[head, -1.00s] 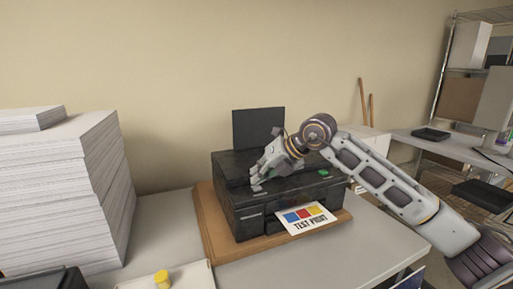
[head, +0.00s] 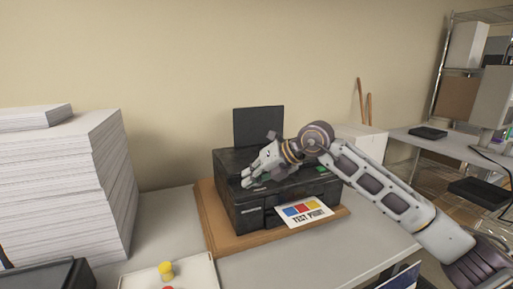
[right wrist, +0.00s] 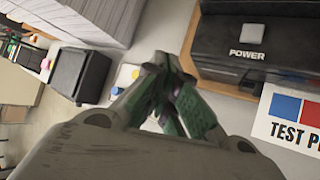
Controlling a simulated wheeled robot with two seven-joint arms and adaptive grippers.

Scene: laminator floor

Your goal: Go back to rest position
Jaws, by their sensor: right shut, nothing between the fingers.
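My right gripper (head: 250,178) is shut and empty. In the head view it is over the left front part of the black printer (head: 240,217). In the right wrist view the closed fingers (right wrist: 165,92) show beside the printer's front (right wrist: 222,52), left of its grey POWER button (right wrist: 252,33). The printer stands on a wooden board (head: 218,238). A test print sheet (head: 304,213) with coloured squares sticks out of its front; part of it also shows in the right wrist view (right wrist: 290,118). My left gripper is not in view.
Tall paper stacks (head: 60,190) stand at the left. A white tray (head: 195,276) with a yellow knob (head: 166,270) lies at the front, next to a dark box (head: 50,277). A shelf (head: 470,70) and a second table (head: 440,146) are at the right.

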